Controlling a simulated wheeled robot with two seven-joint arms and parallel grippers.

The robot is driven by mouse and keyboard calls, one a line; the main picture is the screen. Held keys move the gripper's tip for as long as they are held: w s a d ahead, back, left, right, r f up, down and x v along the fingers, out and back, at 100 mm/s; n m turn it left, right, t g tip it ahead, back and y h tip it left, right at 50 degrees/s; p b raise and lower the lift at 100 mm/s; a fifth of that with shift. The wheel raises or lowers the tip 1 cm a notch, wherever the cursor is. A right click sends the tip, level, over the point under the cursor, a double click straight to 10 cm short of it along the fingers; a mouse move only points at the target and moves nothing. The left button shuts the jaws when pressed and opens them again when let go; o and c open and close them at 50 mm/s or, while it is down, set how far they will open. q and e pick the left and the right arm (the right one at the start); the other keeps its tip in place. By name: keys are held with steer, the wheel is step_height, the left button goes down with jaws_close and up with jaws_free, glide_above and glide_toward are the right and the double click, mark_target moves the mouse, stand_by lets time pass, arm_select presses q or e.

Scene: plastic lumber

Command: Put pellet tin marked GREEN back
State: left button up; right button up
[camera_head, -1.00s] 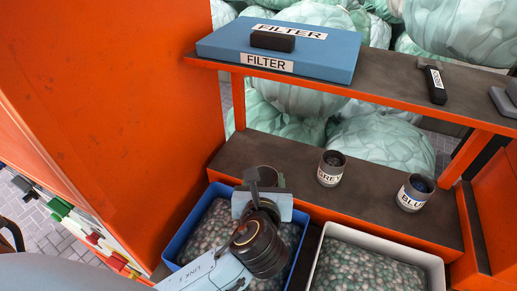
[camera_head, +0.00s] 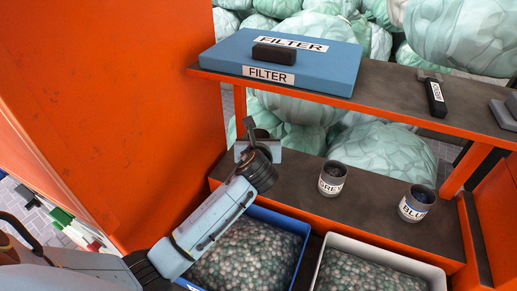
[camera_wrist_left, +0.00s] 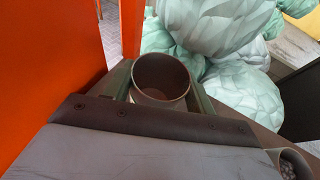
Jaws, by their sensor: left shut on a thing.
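A dark, open-topped tin (camera_wrist_left: 162,98) stands upright between the fingers of my left gripper (camera_wrist_left: 160,88) in the left wrist view. Its inside looks brown and empty. Its label is not visible, so I cannot read GREEN on it. In the head view my left gripper (camera_head: 258,142) is shut on this tin at the left end of the lower shelf (camera_head: 290,185), and wrist and fingers mostly hide it. I cannot tell whether the tin touches the shelf. The tins marked GREY (camera_head: 332,180) and BLUE (camera_head: 415,205) stand on the shelf to the right. My right gripper is not in view.
A blue bin (camera_head: 285,218) and a white bin (camera_head: 385,262) of pellets sit below the shelf front. An orange wall (camera_head: 120,110) rises close on the left. The upper shelf (camera_head: 390,100) holds a blue FILTER box (camera_head: 320,75) and a labelled black tool (camera_head: 436,98).

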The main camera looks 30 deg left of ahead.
arm_select(q)
steer(key=shift+f+b, duration=0.3)
steer(key=shift+f, duration=1.45)
steer(key=shift+f, duration=0.1)
steer(key=o, duration=1)
steer(key=shift+s+d+r, duration=0.1)
steer(key=shift+s+r, duration=0.1)
steer(key=shift+s, duration=0.05)
steer(key=p+v, duration=0.1)
steer(key=v, duration=1)
steer(key=shift+s+r, duration=0.15)
steer(key=shift+s, duration=0.05)
